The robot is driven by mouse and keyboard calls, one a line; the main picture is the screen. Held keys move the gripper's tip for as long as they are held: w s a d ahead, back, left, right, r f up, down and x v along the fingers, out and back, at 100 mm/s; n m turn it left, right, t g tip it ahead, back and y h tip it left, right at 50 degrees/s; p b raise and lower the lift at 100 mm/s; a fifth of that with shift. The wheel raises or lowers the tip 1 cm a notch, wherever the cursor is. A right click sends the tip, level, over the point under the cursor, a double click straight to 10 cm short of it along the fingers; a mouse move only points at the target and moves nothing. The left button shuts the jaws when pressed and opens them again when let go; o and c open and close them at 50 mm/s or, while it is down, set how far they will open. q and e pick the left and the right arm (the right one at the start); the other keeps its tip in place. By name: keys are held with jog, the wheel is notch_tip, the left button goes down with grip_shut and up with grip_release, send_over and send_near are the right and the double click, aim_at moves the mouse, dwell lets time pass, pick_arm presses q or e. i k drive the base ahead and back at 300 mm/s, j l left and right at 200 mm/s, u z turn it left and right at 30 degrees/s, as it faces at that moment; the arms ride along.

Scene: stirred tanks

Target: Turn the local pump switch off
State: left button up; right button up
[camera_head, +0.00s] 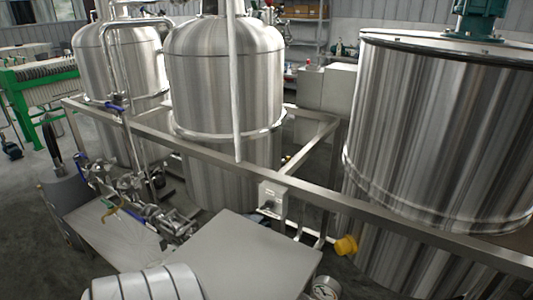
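A small light-grey switch box (273,199) is fixed to the metal frame rail near the middle of the head view. A small dark knob (267,204) sits on its front face. The knob is too small to tell which way it points. I cannot make out either of my grippers in this view, and nothing is seen touching the switch box.
A horizontal metal rail (400,228) crosses in front of the steel tanks (225,75). A flat grey cabinet top (235,262) lies in front of the switch. Pipes and valves (140,195) crowd the left. A yellow fitting (346,245) and a gauge (325,288) are at lower right.

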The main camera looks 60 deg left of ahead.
aim_at(269, 204)
jog(key=u, duration=1.75)
jog(key=j, duration=0.65)
jog(key=i+u, duration=0.05)
